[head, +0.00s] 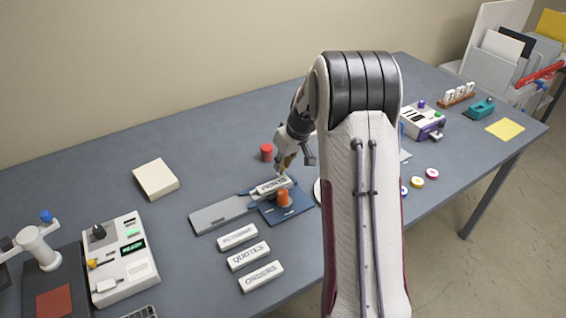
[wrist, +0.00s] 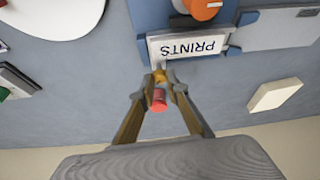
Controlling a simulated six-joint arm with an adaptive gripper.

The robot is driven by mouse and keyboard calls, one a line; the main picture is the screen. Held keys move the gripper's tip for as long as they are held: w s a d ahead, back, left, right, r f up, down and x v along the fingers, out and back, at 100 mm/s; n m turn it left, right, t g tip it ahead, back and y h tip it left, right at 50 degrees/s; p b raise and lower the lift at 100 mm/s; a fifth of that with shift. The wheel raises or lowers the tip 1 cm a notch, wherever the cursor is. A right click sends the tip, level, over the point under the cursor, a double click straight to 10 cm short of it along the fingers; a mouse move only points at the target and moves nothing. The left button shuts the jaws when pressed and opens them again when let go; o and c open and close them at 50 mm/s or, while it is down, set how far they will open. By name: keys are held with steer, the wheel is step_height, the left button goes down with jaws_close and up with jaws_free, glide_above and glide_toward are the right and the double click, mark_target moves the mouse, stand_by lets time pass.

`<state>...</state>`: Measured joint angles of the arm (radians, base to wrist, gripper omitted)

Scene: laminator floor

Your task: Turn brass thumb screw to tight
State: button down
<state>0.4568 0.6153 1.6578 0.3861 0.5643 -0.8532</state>
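The brass thumb screw (wrist: 160,76) shows as a small yellow piece between my fingertips in the wrist view, at the edge of the clamp that holds a white plate marked PRINTS (wrist: 188,46). My gripper (wrist: 160,83) has a fingertip against each side of the screw and looks shut on it. In the head view my gripper (head: 284,168) is just behind the PRINTS plate (head: 272,185), and the screw is hard to make out there. The screw's turn angle cannot be read. An orange knob (head: 283,197) stands on the blue base (head: 297,208) in front of the plate.
A red cylinder (head: 266,152) stands close behind my gripper. A cream block (head: 156,178) lies to the left. Plates marked RETURNS (head: 238,236), QUOTES (head: 248,255) and ORDERS (head: 262,276) lie in front. A device with a green display (head: 122,258) stands at left.

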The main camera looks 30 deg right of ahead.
steer(key=shift+a+m+h, duration=0.1)
steer(key=shift+m+h, duration=0.2)
steer(key=shift+m, duration=0.5)
steer(key=shift+a+m+h, duration=0.15)
steer(key=shift+m+h, duration=0.55)
steer(key=shift+m, duration=1.1)
steer(key=shift+w+a+m+g+h, duration=0.1)
steer(key=shift+m+g+h, duration=0.4)
steer(key=shift+m, duration=1.7)
steer(key=c, duration=2)
jaws_free()
steer(key=shift+o, duration=0.2)
steer(key=shift+r, duration=0.1)
steer(key=v, duration=1.1)
steer(key=shift+a+r, duration=0.3)
steer(key=shift+a, duration=0.05)
